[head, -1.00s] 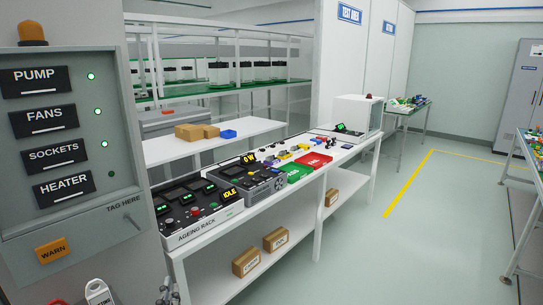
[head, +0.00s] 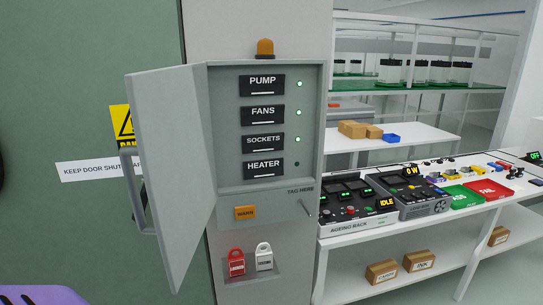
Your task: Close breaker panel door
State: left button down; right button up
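The breaker panel (head: 266,186) is a grey box on the wall in the middle of the head view. Its door (head: 172,150) is hinged on the left and stands open, swung out towards me. A grey bar handle (head: 132,190) sits on the door's left side. Inside are black breakers marked PUMP (head: 263,85), FANS, SOCKETS and HEATER. The lamps beside the upper three glow green; the one beside HEATER is dark. Neither of my grippers shows in the view.
A red padlock (head: 236,263) and a white padlock (head: 264,257) stand below the panel. A bench (head: 400,233) with an ageing rack (head: 352,205) stands close on the right. A sign reading KEEP DOOR SHUT (head: 85,171) is partly behind the door. Something purple (head: 40,295) shows at the lower left.

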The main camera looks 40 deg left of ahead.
aim_at(169, 107)
jog(key=j+u, duration=0.15)
jog(key=j, duration=1.95)
jog(key=i, duration=0.1)
